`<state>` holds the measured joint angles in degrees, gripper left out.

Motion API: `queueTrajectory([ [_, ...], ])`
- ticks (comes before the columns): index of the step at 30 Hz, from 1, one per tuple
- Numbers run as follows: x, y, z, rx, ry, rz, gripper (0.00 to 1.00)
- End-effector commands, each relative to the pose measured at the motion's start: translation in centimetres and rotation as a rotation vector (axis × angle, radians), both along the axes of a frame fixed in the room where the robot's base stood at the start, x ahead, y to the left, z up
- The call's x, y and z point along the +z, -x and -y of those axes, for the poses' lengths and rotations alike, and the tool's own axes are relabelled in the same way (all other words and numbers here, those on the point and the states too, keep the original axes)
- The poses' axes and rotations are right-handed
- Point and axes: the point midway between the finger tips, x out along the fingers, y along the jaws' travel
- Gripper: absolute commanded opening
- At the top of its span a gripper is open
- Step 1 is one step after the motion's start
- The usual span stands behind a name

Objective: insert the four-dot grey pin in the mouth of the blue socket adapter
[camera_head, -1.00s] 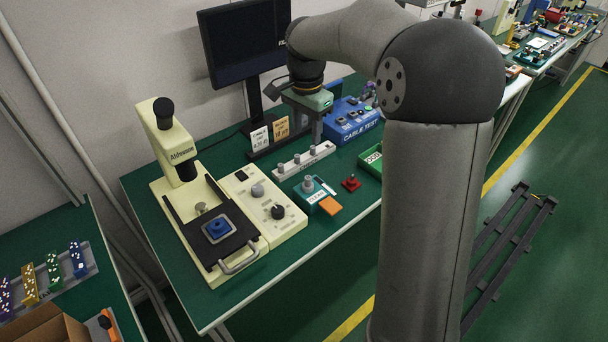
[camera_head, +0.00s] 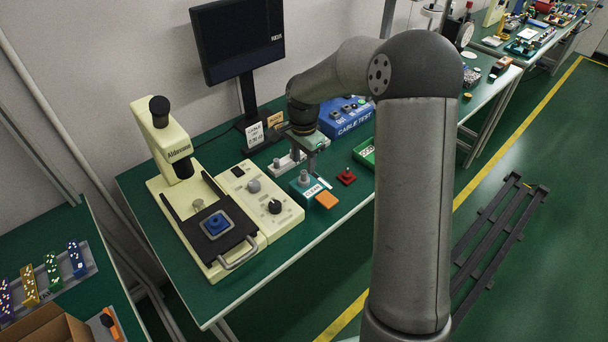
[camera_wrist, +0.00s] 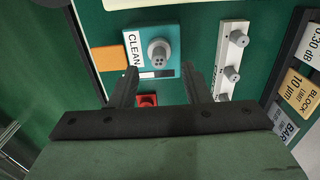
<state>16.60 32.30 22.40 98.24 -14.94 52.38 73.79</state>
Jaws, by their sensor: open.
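A grey pin (camera_head: 304,177) stands upright on the teal CLEAN block (camera_head: 301,190). In the wrist view this pin (camera_wrist: 158,52) shows dark dots on its top, too small to count surely. More grey pins (camera_wrist: 238,40) stand in a white rack (camera_wrist: 222,84) beside it; their dots are unclear.
An orange pad (camera_head: 327,200) lies at the block's front, and a red piece (camera_head: 346,176) right of it. A green tray (camera_head: 365,152) and blue CABLE TEST box (camera_head: 345,117) stand behind. The cream control box (camera_head: 262,200) lies between block and machine. A monitor (camera_head: 238,40) stands at the back.

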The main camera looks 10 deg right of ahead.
Motion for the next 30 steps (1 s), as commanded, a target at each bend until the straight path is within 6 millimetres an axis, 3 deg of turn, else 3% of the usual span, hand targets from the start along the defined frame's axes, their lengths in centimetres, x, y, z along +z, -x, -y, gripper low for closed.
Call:
queueTrajectory([
  [9, -4.2, 0.1, 0.1, 0.0, -0.001, -0.002, 0.43],
  [17, -4.5, 0.1, 0.1, 0.0, -0.002, 0.0, 0.43],
  [21, -4.5, 0.1, 0.1, 0.0, -0.001, 0.0, 0.04],
  [22, -4.5, 0.1, 0.1, 0.0, -0.001, 0.0, 0.0],
  [30, -4.4, 0.1, 0.1, 0.0, -0.001, 0.0, 0.0],
])
